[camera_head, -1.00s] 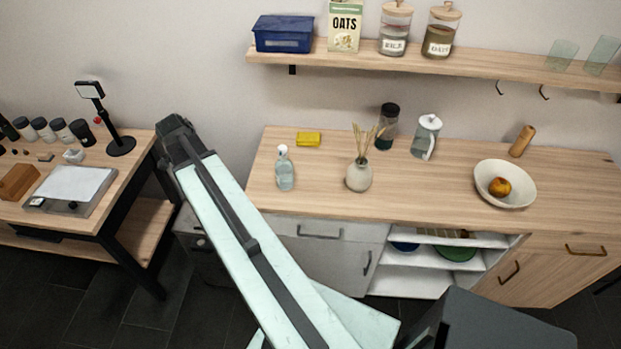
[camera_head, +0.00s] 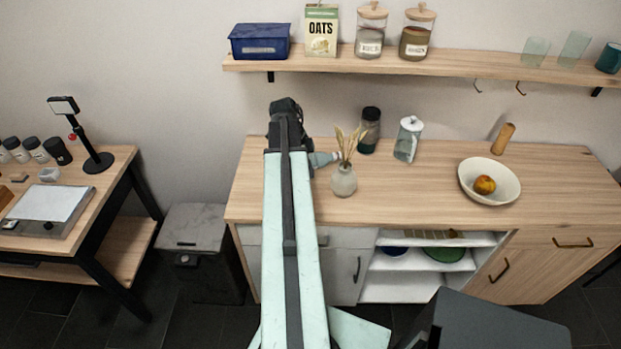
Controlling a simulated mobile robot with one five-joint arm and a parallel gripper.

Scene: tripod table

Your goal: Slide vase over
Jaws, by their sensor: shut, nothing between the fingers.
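The vase (camera_head: 343,181) is small, round and pale, with dry beige stems (camera_head: 349,143) standing in it. It is upright on the wooden counter, left of the middle. My gripper (camera_head: 286,106) is the dark end of my arm, to the left of the vase and over the back left of the counter. It is shut and empty, and apart from the vase in the picture.
A white bowl (camera_head: 489,181) with fruit is at the right. A shelf (camera_head: 430,64) hangs above. The counter between vase and bowl is clear.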

